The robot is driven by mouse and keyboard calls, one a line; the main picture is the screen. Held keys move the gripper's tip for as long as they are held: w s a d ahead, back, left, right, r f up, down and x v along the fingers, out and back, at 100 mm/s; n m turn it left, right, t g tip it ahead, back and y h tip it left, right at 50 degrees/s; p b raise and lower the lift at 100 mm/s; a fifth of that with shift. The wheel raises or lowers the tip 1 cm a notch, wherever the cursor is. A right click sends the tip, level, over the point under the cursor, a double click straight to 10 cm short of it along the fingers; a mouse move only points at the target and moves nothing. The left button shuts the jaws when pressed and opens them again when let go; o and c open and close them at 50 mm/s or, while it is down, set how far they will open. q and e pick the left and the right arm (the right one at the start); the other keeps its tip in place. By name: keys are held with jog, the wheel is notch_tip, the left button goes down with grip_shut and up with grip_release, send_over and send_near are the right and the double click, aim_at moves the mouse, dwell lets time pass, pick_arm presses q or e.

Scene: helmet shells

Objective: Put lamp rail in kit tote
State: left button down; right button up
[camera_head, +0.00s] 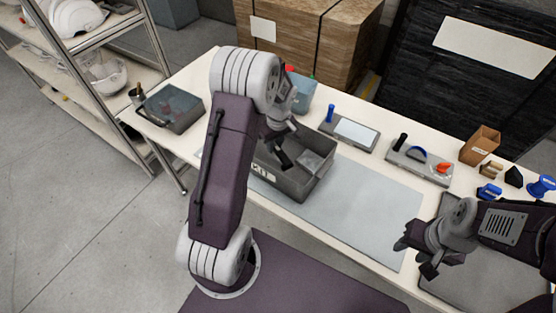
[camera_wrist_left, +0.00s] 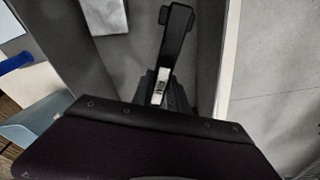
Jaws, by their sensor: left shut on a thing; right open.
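The kit tote (camera_head: 313,187) is a grey open box with a KIT label, standing on the table in the head view; its wall also shows in the left wrist view (camera_wrist_left: 72,52). My left gripper (camera_head: 282,141) is over the tote, shut on the black lamp rail (camera_wrist_left: 175,38). The rail (camera_head: 281,158) points down into the tote's opening; I cannot tell whether it touches the floor of the tote. In the left wrist view the left gripper (camera_wrist_left: 164,92) grips the rail beside a small white label. My right gripper (camera_head: 425,257) is open and empty over the table's right part.
A clear packet (camera_head: 311,162) lies inside the tote. A grey mat (camera_head: 362,205) lies right of it.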

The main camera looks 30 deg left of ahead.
pick_arm(q)
send_over(274, 163)
jog(key=f, duration=0.4)
jog(key=shift+s+d+f, duration=0.1)
jog(key=shift+d+f, duration=0.2)
notch_tip(274, 163, down, 3)
jog(key=shift+s+r, duration=0.15)
jog(key=shift+f, duration=0.4)
jog(key=shift+f, duration=0.15)
jog(key=c, duration=1.3)
grip_release()
